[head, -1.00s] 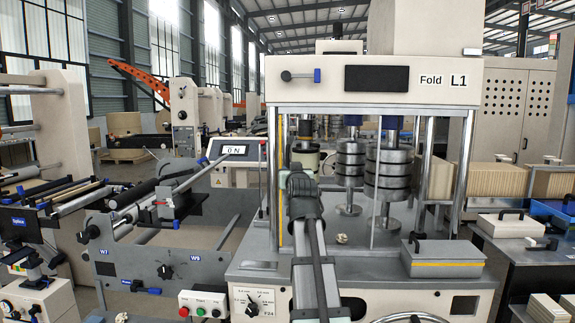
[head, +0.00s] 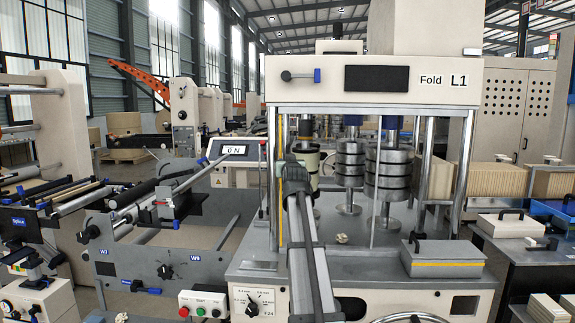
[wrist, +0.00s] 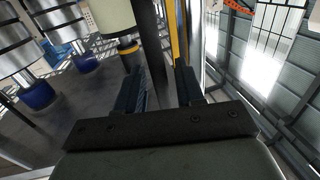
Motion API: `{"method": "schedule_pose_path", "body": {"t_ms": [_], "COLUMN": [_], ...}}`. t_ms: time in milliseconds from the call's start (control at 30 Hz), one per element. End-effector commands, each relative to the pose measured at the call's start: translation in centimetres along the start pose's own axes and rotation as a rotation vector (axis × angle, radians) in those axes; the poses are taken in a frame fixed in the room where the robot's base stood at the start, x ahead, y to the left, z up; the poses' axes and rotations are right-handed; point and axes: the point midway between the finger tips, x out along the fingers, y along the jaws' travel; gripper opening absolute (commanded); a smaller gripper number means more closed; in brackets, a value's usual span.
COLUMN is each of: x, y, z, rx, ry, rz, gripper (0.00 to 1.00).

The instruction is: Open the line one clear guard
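The line one machine, marked Fold L1 (head: 445,80), stands in front of me. Its clear guard hardly shows against the bay; a yellow strip (head: 281,125) runs upright at the bay's left side. The strip also shows in the wrist view (wrist: 173,35). My gripper (head: 284,168) is at the left of the bay, close to the strip; the arm hides part of the bay. In the wrist view its two fingers (wrist: 160,92) are apart. A dark upright bar (wrist: 148,40) appears in the gap between them; I cannot tell whether they touch it.
Metal rollers with dark rings (head: 350,165) stand inside the bay, with a cream roll (head: 306,160) behind my gripper. A grey box with a handle (head: 442,258) is on the deck at right. A control panel (head: 203,303) and rollers of the neighbouring unit (head: 130,195) lie at left.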

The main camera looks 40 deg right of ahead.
Motion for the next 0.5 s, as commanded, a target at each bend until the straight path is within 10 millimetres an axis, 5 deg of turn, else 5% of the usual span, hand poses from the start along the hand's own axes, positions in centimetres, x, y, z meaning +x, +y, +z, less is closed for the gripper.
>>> {"method": "schedule_pose_path", "body": {"t_ms": [367,500], "x": [0.69,0.68], "y": [0.00,0.00], "z": [0.05,0.04], "rx": [0.000,0.000], "ry": [0.000,0.000], "rz": [0.000,0.000], "gripper": [0.36,0.23]}}
